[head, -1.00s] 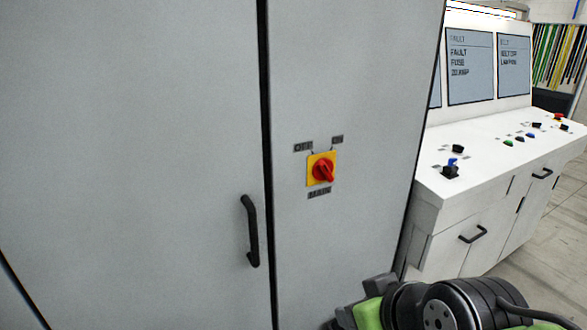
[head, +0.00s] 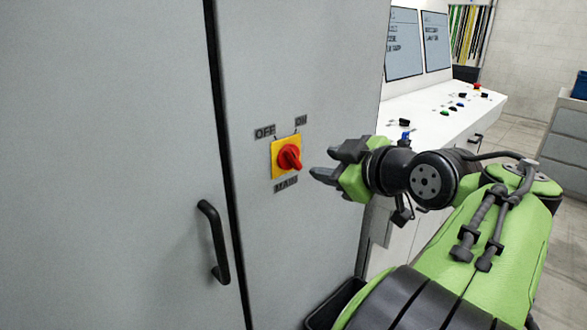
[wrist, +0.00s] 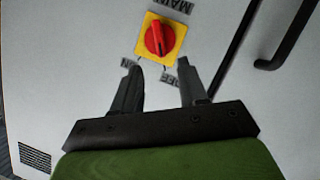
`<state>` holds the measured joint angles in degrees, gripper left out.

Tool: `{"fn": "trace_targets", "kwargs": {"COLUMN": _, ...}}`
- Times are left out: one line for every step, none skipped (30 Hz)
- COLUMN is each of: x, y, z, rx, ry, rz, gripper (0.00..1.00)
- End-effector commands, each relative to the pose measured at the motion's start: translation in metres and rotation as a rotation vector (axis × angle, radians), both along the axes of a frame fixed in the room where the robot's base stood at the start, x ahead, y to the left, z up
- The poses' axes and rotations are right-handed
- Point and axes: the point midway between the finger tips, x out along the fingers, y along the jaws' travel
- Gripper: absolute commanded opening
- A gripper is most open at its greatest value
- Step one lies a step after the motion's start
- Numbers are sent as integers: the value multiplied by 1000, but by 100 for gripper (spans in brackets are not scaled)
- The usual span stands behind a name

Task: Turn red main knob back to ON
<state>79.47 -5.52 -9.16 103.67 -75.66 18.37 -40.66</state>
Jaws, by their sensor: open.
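The red main knob (head: 289,158) sits on a square yellow plate (head: 279,171) on the grey cabinet front, with the OFF label (head: 265,132) at its upper left, the ON label (head: 301,120) at its upper right and MAIN below. In the wrist view the knob (wrist: 160,37) appears upside down, its ridge leaning toward the OFF side. My gripper (head: 322,163) is open and empty, just right of the knob and apart from it in the head view. In the wrist view its two fingertips (wrist: 157,66) are spread, short of the plate.
A black door handle (head: 214,242) stands out from the cabinet door at the left. A white control console (head: 440,98) with screens and buttons stands behind my arm. A dark open bin (head: 335,302) is low beside the cabinet.

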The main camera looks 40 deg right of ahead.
Motion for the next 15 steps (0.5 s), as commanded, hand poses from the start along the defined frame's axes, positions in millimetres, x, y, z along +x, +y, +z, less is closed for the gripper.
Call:
{"fn": "trace_targets", "kwargs": {"x": 13, "y": -1, "z": -5, "rx": 2, "ry": -1, "rz": 5, "gripper": 43}}
{"fn": "trace_targets", "kwargs": {"x": 20, "y": -2, "z": -7, "rx": 1, "ry": -1, "rz": 5, "gripper": 43}}
{"fn": "trace_targets", "kwargs": {"x": 29, "y": -3, "z": -11, "rx": 1, "ry": 0, "rz": 6, "gripper": 43}}
{"fn": "trace_targets", "kwargs": {"x": 37, "y": -5, "z": -13, "rx": 1, "ry": -1, "rz": 5, "gripper": 43}}
{"fn": "trace_targets", "kwargs": {"x": 44, "y": -7, "z": -15, "rx": 2, "ry": -1, "rz": 5, "gripper": 43}}
{"fn": "trace_targets", "kwargs": {"x": 53, "y": -8, "z": -18, "rx": 1, "ry": 0, "rz": 5, "gripper": 43}}
{"fn": "trace_targets", "kwargs": {"x": 59, "y": -9, "z": -21, "rx": 1, "ry": 0, "rz": 3, "gripper": 43}}
{"fn": "trace_targets", "kwargs": {"x": 66, "y": -11, "z": -23, "rx": 2, "ry": 0, "rz": 4, "gripper": 43}}
{"fn": "trace_targets", "kwargs": {"x": 74, "y": -12, "z": -26, "rx": 1, "ry": 0, "rz": 5, "gripper": 43}}
{"fn": "trace_targets", "kwargs": {"x": 79, "y": -12, "z": -27, "rx": 1, "ry": 0, "rz": 5, "gripper": 43}}
{"fn": "trace_targets", "kwargs": {"x": 84, "y": -14, "z": -29, "rx": 0, "ry": 1, "rz": 3, "gripper": 43}}
{"fn": "trace_targets", "kwargs": {"x": 89, "y": -15, "z": -30, "rx": 0, "ry": 0, "rz": 2, "gripper": 43}}
{"fn": "trace_targets", "kwargs": {"x": 92, "y": -15, "z": -31, "rx": 0, "ry": 0, "rz": 2, "gripper": 43}}
{"fn": "trace_targets", "kwargs": {"x": 94, "y": -16, "z": -32, "rx": -1, "ry": 0, "rz": 0, "gripper": 43}}
{"fn": "trace_targets", "kwargs": {"x": 97, "y": -16, "z": -33, "rx": -1, "ry": 0, "rz": 2, "gripper": 43}}
